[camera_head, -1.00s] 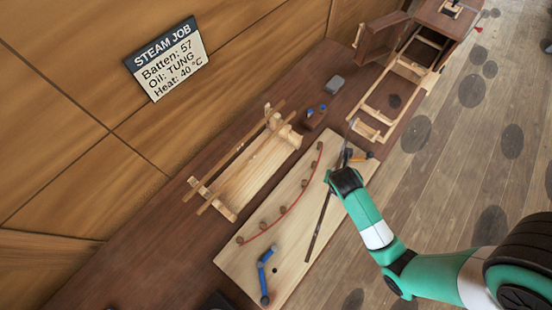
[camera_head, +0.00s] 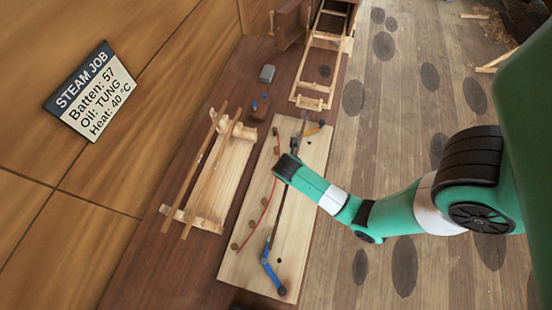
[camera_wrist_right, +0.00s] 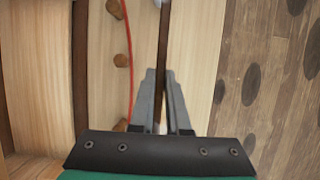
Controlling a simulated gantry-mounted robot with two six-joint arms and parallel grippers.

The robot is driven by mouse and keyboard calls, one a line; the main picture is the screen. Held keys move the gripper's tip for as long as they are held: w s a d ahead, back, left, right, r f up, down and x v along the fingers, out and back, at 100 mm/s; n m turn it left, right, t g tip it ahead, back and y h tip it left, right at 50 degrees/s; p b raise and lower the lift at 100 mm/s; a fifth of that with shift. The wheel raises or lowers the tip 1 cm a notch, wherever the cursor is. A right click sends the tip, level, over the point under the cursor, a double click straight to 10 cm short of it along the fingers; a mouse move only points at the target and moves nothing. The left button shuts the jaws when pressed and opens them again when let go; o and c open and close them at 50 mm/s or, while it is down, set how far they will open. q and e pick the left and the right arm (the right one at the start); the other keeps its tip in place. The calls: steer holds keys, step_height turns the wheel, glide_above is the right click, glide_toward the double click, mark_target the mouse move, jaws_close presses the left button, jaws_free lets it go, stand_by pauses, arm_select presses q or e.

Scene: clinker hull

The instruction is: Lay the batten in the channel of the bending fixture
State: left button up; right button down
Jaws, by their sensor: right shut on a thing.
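The bending fixture is a pale board (camera_head: 299,215) with several round pegs along a curved red line (camera_head: 265,205). A blue lever clamp (camera_head: 271,270) sits at its near end, and a grey clamp with an orange handle (camera_head: 314,130) at its far end. My right gripper (camera_head: 293,152) is over the board's far half, shut on the dark, thin batten (camera_head: 276,222). In the right wrist view the fingers (camera_wrist_right: 162,75) pinch the batten (camera_wrist_right: 162,42), right of the pegs and red line. Its near end is by the blue clamp. I cannot tell whether it touches the board. My left gripper is out of view.
A wooden rack with long strips (camera_head: 211,180) stands left of the fixture. A wooden frame (camera_head: 320,75) is at the back. The wall sign (camera_head: 90,90) reads Batten: 57, Oil: TUNG, Heat: 40 °C.

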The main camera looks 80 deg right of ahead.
steer(key=b, duration=0.2)
glide_above(277, 188)
steer(key=a, duration=0.1)
step_height(277, 188, down, 6)
steer(key=shift+s+a+f, duration=0.1)
steer(key=shift+a, duration=0.05)
steer(key=shift+a+f, duration=0.1)
steer(key=shift+f, duration=0.15)
steer(key=shift+f+b, duration=0.5)
steer(key=shift+f, duration=1)
steer(key=shift+f, duration=0.2)
steer(key=c, duration=0.9)
jaws_free()
